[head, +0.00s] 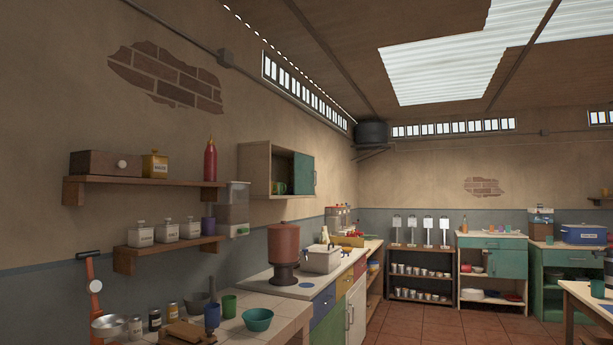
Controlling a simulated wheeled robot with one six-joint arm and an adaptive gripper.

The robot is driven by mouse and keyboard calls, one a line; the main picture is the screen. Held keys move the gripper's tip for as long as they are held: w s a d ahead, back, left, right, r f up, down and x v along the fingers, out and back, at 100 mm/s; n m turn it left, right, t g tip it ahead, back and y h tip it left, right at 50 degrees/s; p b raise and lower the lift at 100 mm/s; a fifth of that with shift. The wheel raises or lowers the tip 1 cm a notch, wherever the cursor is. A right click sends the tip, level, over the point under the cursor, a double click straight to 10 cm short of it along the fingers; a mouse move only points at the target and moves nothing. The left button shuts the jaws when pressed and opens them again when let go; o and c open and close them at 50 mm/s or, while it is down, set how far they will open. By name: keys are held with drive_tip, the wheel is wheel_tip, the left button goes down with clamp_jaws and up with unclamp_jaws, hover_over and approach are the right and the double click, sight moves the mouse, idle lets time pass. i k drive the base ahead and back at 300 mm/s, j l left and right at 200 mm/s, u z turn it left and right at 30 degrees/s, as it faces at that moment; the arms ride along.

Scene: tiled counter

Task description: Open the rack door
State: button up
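A wooden wall cabinet (258,168) hangs on the left wall above the counter. Its green door (304,174) covers the right part of the front. The left part is uncovered and shows a dark inside with a green cup (281,188). The frame does not make clear which of these is the rack. My gripper is not in view.
The tiled counter (283,313) at front left holds a green bowl (257,319), a green cup (229,306) and jars. A brown urn (283,246) stands further along. Wall shelves (148,182) carry canisters. The tiled floor (415,327) is clear. A table (590,297) stands at right.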

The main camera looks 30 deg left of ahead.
sight(304, 170)
drive_tip(key=i+j+u, duration=0.25)
drive_tip(key=i, duration=0.35)
drive_tip(key=i+u, duration=0.35)
drive_tip(key=i, duration=1.9)
drive_tip(key=l, duration=0.1)
